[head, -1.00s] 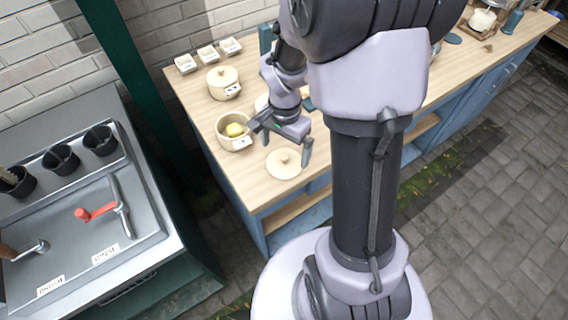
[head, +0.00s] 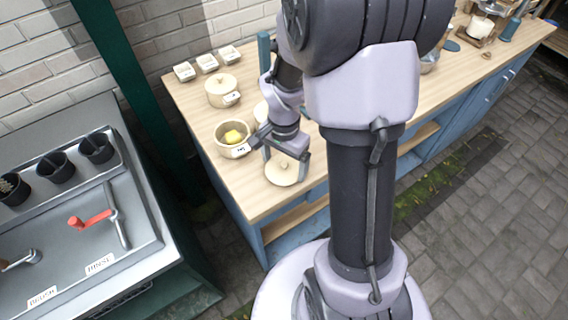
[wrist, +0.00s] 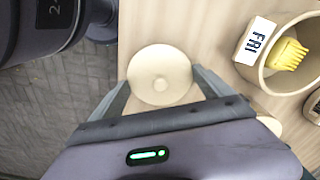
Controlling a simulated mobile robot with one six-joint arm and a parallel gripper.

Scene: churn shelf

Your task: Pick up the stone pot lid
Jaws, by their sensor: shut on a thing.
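I cannot tell whether the lid is clear of the counter. An open cream pot (head: 231,148) with a yellow thing inside stands to its left; its label reads FRI in the wrist view.
A lidded cream pot (head: 221,92) and several small labelled dishes (head: 207,63) stand farther back on the counter (head: 250,196). Another pale round thing is partly hidden behind my arm.

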